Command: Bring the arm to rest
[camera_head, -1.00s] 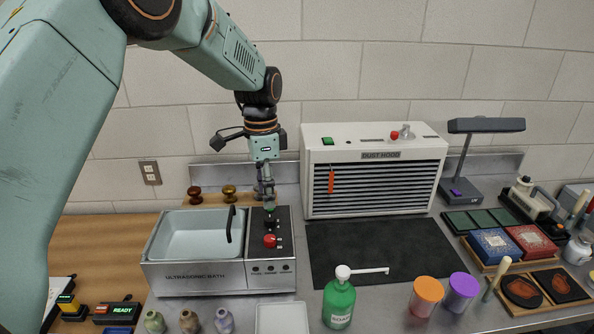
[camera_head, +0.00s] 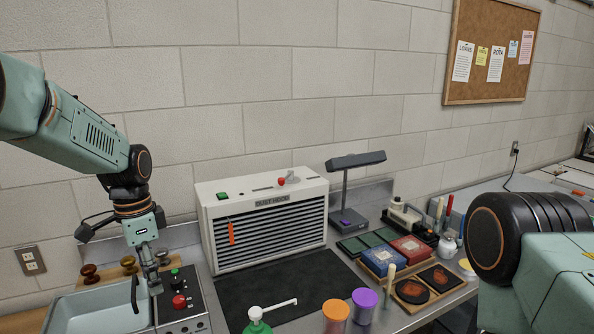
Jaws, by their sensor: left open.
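My left arm comes in from the left, and its gripper (camera_head: 153,284) points down over the ultrasonic bath's control panel (camera_head: 180,312). The gripper is open, with nothing seen between its fingers. The panel carries a red knob (camera_head: 179,301) and a green button just right of the fingers. I cannot tell whether the fingers touch the panel. The bath's basin (camera_head: 95,308) lies left of the gripper, with a black handle at its side. Part of my right arm shows at the right edge; its gripper is out of view.
The dust hood (camera_head: 262,222) stands right of the gripper, behind a dark mat (camera_head: 290,293). A green soap bottle (camera_head: 257,325), orange jar (camera_head: 335,316) and purple jar (camera_head: 364,304) stand in front. A lamp (camera_head: 346,200) and trays with boxes are farther right.

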